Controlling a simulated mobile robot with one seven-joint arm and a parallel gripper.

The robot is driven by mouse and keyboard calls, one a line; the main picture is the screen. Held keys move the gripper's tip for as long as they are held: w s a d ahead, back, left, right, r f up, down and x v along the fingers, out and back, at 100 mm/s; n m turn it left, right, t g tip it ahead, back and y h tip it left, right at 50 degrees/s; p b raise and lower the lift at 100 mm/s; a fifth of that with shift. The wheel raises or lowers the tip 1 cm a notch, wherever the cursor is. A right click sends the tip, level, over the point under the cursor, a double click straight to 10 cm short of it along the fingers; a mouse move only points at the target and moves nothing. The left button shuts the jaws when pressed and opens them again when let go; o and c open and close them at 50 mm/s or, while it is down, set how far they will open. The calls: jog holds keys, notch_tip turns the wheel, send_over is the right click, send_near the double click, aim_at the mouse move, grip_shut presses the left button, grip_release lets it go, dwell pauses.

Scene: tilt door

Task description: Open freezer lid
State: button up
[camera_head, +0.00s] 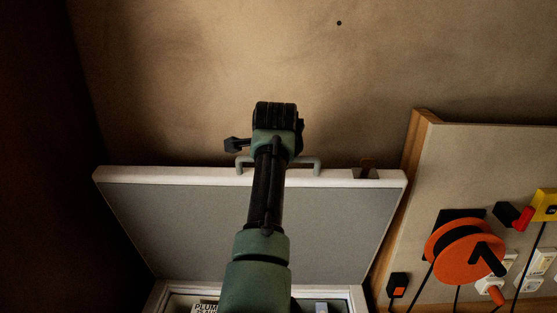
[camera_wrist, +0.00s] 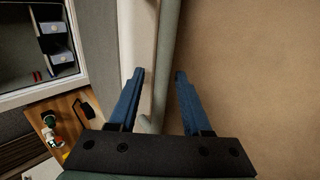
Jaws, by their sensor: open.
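The freezer lid (camera_head: 180,225) stands raised and tilted in the head view, its grey inner face towards the camera and its white edge on top. A grey bar handle (camera_head: 318,165) sticks up past that edge, partly hidden behind my arm. In the wrist view my gripper (camera_wrist: 159,74) is open, with two blue fingers. The handle (camera_wrist: 168,50) runs between the fingers in the picture, beside the lid's pale edge (camera_wrist: 141,35); I cannot tell whether they touch. The freezer box (camera_head: 158,297) shows open below the lid. The fingers are hidden in the head view.
A pale board with a wooden edge (camera_head: 412,150) stands right of the lid, with an orange cable reel (camera_head: 468,252) and several tools and sockets. A bare brown surface (camera_head: 180,70) lies beyond the lid. The wrist view shows a wooden surface (camera_wrist: 75,112) with small items.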

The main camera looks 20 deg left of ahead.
jog(key=b+v, duration=0.6)
jog(key=v, duration=0.7)
dwell(0.4)
jog(key=s+d+r+n+t+h+b, duration=0.1)
jog(key=d+r+n+t+b, duration=0.15)
jog(key=d+t, duration=0.25)
jog(key=s+d+r+n+t+b, duration=0.1)
jog(key=d+r+n+t, duration=0.2)
jog(key=d+n+t, duration=0.15)
jog(key=s+d+r+n+t, duration=0.2)
jog(key=s+t, duration=0.1)
jog(key=s, duration=0.4)
jog(key=s+d+r+n+t+h+b, duration=0.1)
jog(key=s+d+r+n+t, duration=0.1)
jog(key=s, duration=0.6)
jog(key=s+d+r+n+t, duration=0.3)
jog(key=s+r+t, duration=0.1)
jog(key=s, duration=0.3)
jog(key=shift+s+n+h+b, duration=0.2)
jog(key=shift+n+h+b, duration=0.1)
jog(key=shift+n+b, duration=0.1)
